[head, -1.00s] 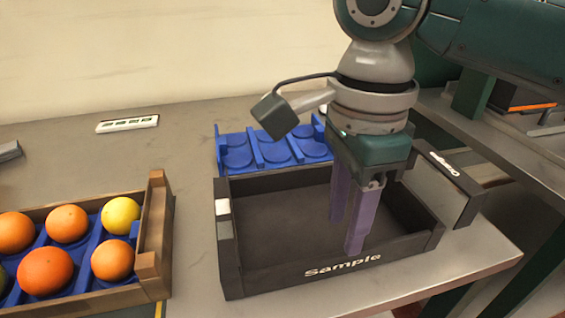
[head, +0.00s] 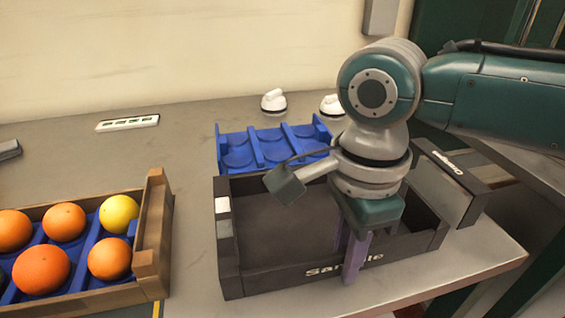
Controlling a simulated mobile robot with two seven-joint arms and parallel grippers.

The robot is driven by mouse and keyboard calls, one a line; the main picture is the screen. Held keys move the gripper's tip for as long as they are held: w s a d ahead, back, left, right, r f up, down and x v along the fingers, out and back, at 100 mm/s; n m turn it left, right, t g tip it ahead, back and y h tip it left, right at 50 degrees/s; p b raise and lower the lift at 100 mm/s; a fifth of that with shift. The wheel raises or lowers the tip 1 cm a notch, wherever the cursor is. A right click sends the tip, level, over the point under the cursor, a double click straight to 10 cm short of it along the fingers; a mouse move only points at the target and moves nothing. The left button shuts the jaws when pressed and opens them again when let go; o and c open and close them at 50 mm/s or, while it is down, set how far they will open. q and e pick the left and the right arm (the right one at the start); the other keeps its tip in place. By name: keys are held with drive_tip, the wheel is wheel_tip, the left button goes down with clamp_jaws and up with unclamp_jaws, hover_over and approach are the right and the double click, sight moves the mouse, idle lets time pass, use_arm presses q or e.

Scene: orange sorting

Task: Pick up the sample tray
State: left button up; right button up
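The black sample tray (head: 232,262) sits on the table, its front wall lettered "Sample" and its inside empty where I can see it. My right gripper (head: 348,262) points down at the tray's front wall, right of its middle. One purple finger is outside the wall, covering part of the lettering. The other is on the inner side, its tip hidden by the wall. The fingers look spread around the wall, with no clear grip on it. My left gripper is not in view.
A wooden crate (head: 152,245) with oranges and a yellow fruit in blue holders stands left. A blue holder (head: 232,138) is behind the tray, and a black labelled box (head: 455,172) is at its right. White-topped objects (head: 273,101) stand at the back. Clear table lies left of the tray.

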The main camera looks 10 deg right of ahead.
clamp_jaws()
idle(1.0)
